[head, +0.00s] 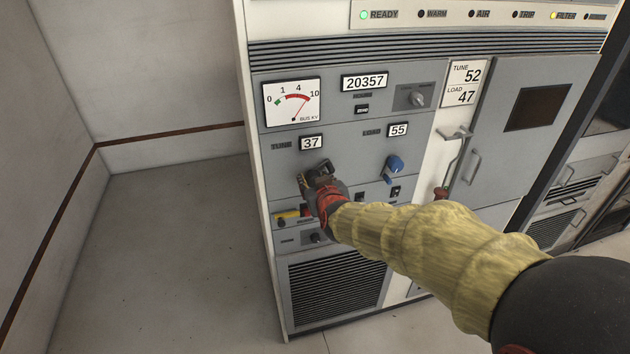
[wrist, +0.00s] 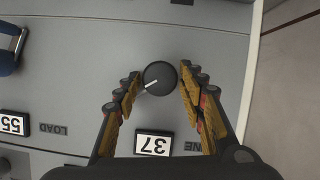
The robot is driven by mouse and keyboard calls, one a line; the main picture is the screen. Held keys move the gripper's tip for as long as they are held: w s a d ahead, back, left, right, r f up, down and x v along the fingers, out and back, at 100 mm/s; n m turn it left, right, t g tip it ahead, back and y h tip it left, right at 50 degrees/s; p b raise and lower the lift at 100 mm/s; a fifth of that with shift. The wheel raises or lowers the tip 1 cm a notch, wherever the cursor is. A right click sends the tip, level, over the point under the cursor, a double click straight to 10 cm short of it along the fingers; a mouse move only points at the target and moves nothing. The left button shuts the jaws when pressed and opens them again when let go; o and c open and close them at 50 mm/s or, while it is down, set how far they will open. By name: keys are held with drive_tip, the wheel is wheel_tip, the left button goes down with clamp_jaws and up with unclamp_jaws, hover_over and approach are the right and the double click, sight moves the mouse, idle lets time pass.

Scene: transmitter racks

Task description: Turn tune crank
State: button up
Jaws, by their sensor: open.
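The tune crank shows in the wrist view as a round dark knob (wrist: 159,76) with a pale line on its face. It lies between the two yellow-padded fingers of my gripper (wrist: 160,92), which are open on either side with visible gaps. In the head view my gripper (head: 317,178) is at the panel just below the TUNE counter (head: 311,142) and hides the crank. The counter reads 37, and it also shows upside down in the wrist view (wrist: 154,143).
The blue LOAD crank (head: 394,168) is to the right, below the LOAD counter (head: 398,130) reading 55. A card (head: 463,84) reads TUNE 52, LOAD 47. Floor left of the rack is clear.

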drive_tip(key=v, duration=1.2)
drive_tip(key=s+f+g, duration=0.7)
drive_tip(key=s+f, duration=0.1)
drive_tip(key=s, duration=0.6)
drive_tip(key=s+d+r+m+h, duration=0.1)
drive_tip(key=s+d+r+m, duration=0.1)
drive_tip(key=s+d, duration=0.4)
drive_tip(key=s+d+r+m+h, duration=0.2)
drive_tip(key=s+d+r, duration=0.2)
drive_tip(key=s+d, duration=0.3)
drive_tip(key=d, duration=0.4)
drive_tip(key=shift+g, duration=0.3)
